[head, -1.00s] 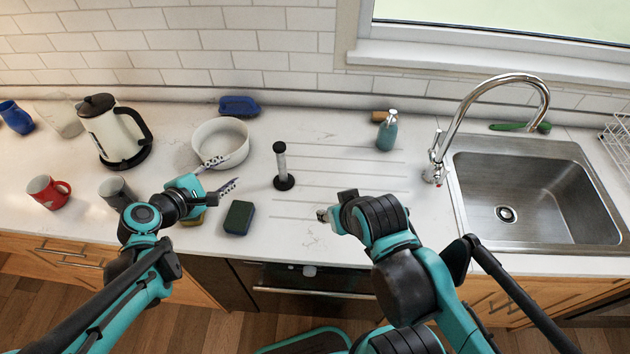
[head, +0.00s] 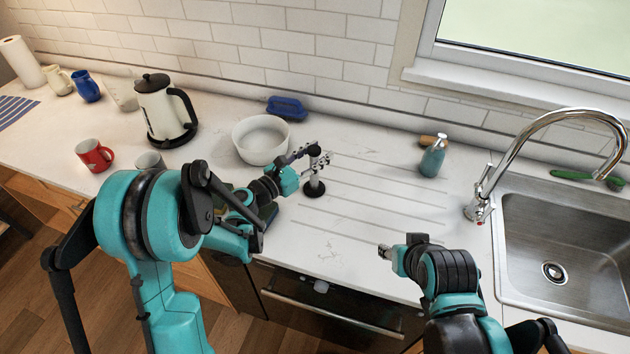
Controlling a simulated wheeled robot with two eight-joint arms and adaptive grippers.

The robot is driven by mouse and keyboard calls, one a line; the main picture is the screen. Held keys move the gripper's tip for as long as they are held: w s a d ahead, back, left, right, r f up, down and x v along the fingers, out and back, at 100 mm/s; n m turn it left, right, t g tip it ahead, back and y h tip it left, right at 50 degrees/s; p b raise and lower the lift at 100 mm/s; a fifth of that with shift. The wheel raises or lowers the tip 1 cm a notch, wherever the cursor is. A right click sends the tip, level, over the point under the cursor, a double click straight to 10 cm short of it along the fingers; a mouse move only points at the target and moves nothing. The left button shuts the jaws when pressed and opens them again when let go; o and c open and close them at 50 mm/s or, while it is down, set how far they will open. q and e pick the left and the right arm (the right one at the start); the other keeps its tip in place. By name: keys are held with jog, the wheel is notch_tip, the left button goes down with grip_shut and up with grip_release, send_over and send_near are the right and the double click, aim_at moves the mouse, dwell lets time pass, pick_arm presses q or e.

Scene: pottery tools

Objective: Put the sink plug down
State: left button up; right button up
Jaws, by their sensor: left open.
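The sink plug (head: 315,187), which I take to be the upright piece with a round black base, pale stem and black top, stands on the white counter. My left gripper (head: 316,157) is open at the upper part of its stem, with fingers close to either side. Whether they touch it I cannot tell. My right gripper (head: 385,251) is over the front of the counter, apart from the plug, and I see nothing in it. Its small tips do not show whether it is open or shut.
The kettle (head: 160,110) and red mug (head: 94,155) are further left. A soap bottle (head: 433,158), tap (head: 480,205) and steel sink (head: 560,235) are right. The grooved counter between is clear.

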pick_arm(q)
jog(key=x, duration=0.3)
jog(key=shift+f, duration=0.15)
jog(key=shift+c, duration=0.6)
grip_shut()
